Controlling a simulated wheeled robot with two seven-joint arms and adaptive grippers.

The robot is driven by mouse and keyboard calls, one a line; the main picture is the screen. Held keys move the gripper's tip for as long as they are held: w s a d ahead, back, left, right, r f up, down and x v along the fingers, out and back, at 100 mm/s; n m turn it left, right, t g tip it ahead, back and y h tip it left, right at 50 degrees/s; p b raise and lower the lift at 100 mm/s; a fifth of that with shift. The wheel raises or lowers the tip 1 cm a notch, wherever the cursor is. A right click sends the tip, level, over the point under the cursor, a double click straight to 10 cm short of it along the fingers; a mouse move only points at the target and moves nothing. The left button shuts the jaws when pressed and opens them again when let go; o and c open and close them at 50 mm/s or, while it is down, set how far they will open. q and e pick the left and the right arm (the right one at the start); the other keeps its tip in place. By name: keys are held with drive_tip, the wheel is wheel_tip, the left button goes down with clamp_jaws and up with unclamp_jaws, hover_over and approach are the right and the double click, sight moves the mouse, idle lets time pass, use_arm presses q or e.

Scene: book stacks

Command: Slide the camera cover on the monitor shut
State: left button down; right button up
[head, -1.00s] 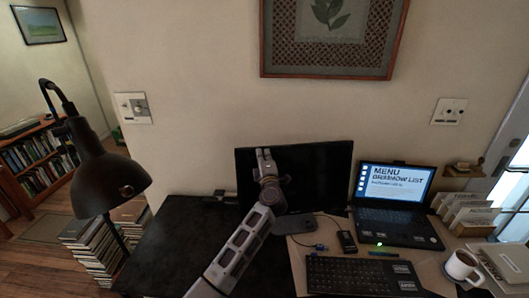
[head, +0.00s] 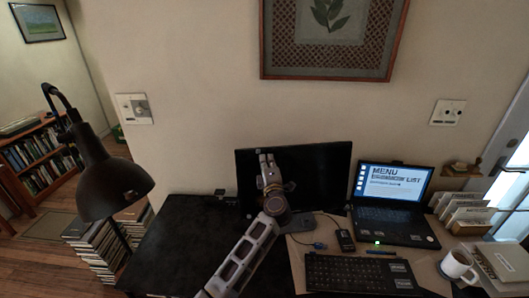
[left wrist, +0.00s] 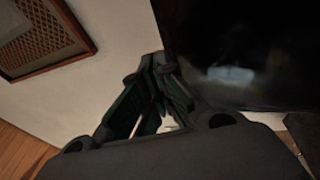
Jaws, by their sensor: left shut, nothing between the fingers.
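The black monitor (head: 322,172) stands at the back of the desk, its screen dark. It also fills the upper right of the left wrist view (left wrist: 245,45). I cannot make out the camera cover in either view. My left gripper (head: 267,157) is shut and empty, in front of the upper left part of the monitor in the head view. In the left wrist view its fingertips (left wrist: 162,62) are together beside the monitor's edge. I cannot tell whether they touch it. My right gripper is in neither view.
A laptop (head: 394,205) with a lit screen stands right of the monitor. A keyboard (head: 358,273) and white mug (head: 459,266) are in front. A black lamp (head: 110,185) stands at the left. The desk's left part (head: 185,235) is clear.

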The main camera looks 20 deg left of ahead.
use_arm(q)
drive_tip(key=shift+s+d+r+p, duration=0.15)
drive_tip(key=shift+s+d+p, duration=0.1)
drive_tip(key=shift+s+d, duration=0.3)
drive_tip(key=shift+s+d+r+p, duration=0.1)
drive_tip(key=shift+s+d+p, duration=0.2)
drive_tip(key=shift+s, duration=0.35)
